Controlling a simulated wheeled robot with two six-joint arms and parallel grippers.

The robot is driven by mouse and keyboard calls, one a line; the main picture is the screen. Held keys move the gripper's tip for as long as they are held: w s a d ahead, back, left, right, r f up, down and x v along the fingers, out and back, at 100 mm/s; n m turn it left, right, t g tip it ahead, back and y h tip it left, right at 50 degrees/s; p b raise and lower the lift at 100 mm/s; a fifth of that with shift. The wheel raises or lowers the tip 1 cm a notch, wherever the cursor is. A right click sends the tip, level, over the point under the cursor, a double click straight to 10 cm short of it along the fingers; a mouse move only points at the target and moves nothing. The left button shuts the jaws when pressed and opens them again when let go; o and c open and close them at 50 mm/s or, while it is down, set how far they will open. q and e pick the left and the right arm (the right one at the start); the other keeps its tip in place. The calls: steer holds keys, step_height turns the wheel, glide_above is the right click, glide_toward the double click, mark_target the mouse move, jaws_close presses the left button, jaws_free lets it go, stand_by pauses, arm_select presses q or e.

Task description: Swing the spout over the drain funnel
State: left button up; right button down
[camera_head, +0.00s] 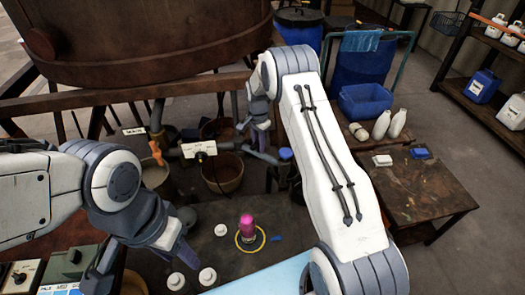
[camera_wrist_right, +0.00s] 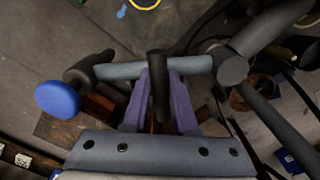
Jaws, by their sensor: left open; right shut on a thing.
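The spout is a grey pipe (camera_head: 262,156) in the middle of the head view. A blue cap (camera_head: 285,154) is at its right end. In the right wrist view the pipe (camera_wrist_right: 120,71) runs across, with the blue cap (camera_wrist_right: 58,98) at left and a dark joint at right. My right gripper (camera_head: 262,138) is at the spout. Its purple fingers (camera_wrist_right: 160,85) are shut on a short dark handle (camera_wrist_right: 156,60) sticking up from the pipe. My left gripper (camera_head: 145,262) is open and empty at lower left. I cannot tell which vessel is the drain funnel.
A brown bucket (camera_head: 222,180) stands below the pipework, left of the spout. A large rusty vat (camera_head: 150,40) looms above. A pink object (camera_head: 247,226) stands inside a yellow ring, with white cups nearby. A wooden table (camera_head: 430,190) stands at right.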

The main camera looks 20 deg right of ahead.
steer(key=shift+w+d+n+b, duration=0.35)
steer(key=shift+w+d+n, duration=0.25)
steer(key=shift+n, duration=0.4)
steer(key=n, duration=0.1)
steer(key=w+d+n+b, duration=0.1)
steer(key=shift+w+d+n, duration=0.25)
steer(key=shift+n, duration=0.05)
steer(key=shift+w+d+r+n+b, duration=0.1)
steer(key=shift+w+d+n+b, duration=0.2)
steer(key=shift+w+n, duration=0.55)
steer(key=shift+w+d+n+b, duration=0.25)
steer(key=shift+w+n, duration=0.35)
steer(key=shift+n, duration=0.45)
steer(key=c, duration=0.8)
jaws_free()
steer(key=shift+o, duration=0.2)
steer(key=shift+a, duration=0.1)
